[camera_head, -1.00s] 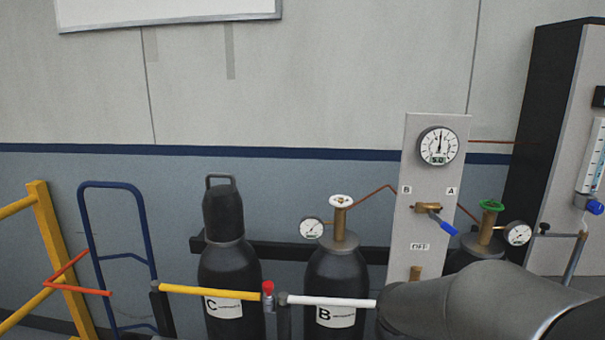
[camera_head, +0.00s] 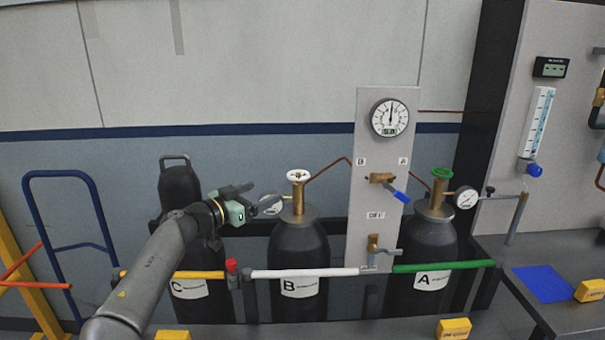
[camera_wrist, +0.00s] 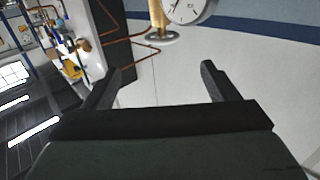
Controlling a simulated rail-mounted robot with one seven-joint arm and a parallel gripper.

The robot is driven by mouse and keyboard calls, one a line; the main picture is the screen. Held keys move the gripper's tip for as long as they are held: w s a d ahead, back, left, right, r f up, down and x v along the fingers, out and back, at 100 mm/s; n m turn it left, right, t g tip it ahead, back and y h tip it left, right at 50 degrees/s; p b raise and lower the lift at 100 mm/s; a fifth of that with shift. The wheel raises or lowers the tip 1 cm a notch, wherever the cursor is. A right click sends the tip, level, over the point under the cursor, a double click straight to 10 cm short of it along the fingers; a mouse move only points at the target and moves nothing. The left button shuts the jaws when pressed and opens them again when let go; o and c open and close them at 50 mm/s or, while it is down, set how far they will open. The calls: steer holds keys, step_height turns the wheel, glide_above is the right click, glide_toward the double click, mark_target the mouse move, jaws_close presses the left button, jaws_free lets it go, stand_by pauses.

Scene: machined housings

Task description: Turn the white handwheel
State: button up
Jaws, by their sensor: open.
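The white handwheel (camera_head: 298,176) sits on top of the brass valve stem of the black cylinder B. In the wrist view the picture is turned over, and the handwheel (camera_wrist: 158,39) shows at the top, beyond the fingertips, with the brass stem above it. My gripper (camera_head: 262,196) is left of the handwheel in the head view, apart from it. In the wrist view my gripper (camera_wrist: 163,70) has its two fingers spread wide with nothing between them.
A round gauge (camera_wrist: 188,8) is beside the stem, close to my fingers. A panel (camera_head: 376,225) with a dial and blue-handled valve stands to the right. Cylinder A with a green handwheel (camera_head: 442,174) is further right. A white rail (camera_head: 305,273) crosses in front of cylinder B.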

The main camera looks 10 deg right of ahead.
mark_target(303, 172)
steer(key=p+x, duration=0.5)
steer(key=x, duration=1.2)
steer(key=shift+w+a+p, duration=0.1)
steer(key=shift+w+p, duration=0.1)
steer(key=shift+p, duration=0.15)
steer(key=c, duration=1)
